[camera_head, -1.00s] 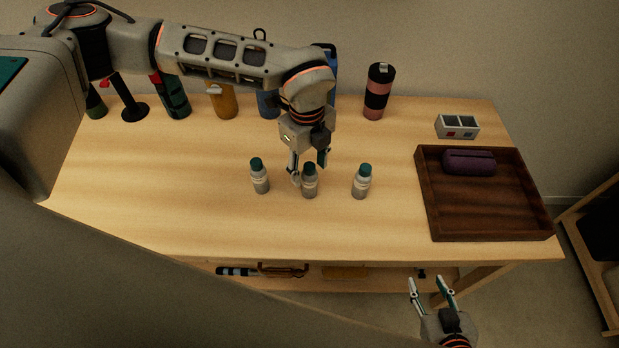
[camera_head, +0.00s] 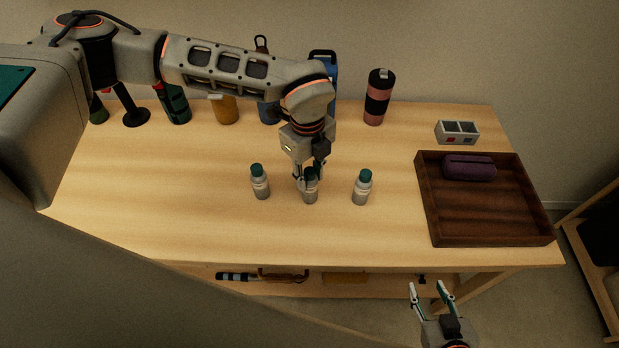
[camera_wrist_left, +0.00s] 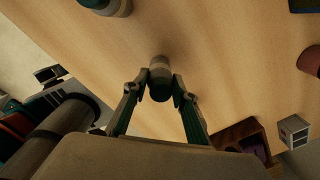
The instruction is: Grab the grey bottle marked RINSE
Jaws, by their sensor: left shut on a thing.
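Three small grey bottles with teal caps stand upright in a row on the wooden table: a left bottle (camera_head: 261,188), a middle bottle (camera_head: 310,196) and a right bottle (camera_head: 361,193). Their markings are too small to read, so I cannot tell which says RINSE. My left gripper (camera_head: 308,180) is shut on the middle bottle near its cap, which the fingers partly hide. In the left wrist view, the middle bottle (camera_wrist_left: 160,68) sits between the fingertips of my left gripper (camera_wrist_left: 158,88). My right gripper (camera_head: 433,291) is open and empty off the table's front edge.
A brown wooden tray (camera_head: 436,235) holding a purple case (camera_head: 469,168) is at the right. A small grey two-compartment box (camera_head: 457,133) stands behind it. A pink and black tumbler (camera_head: 377,98) and several other bottles line the back. The table front is clear.

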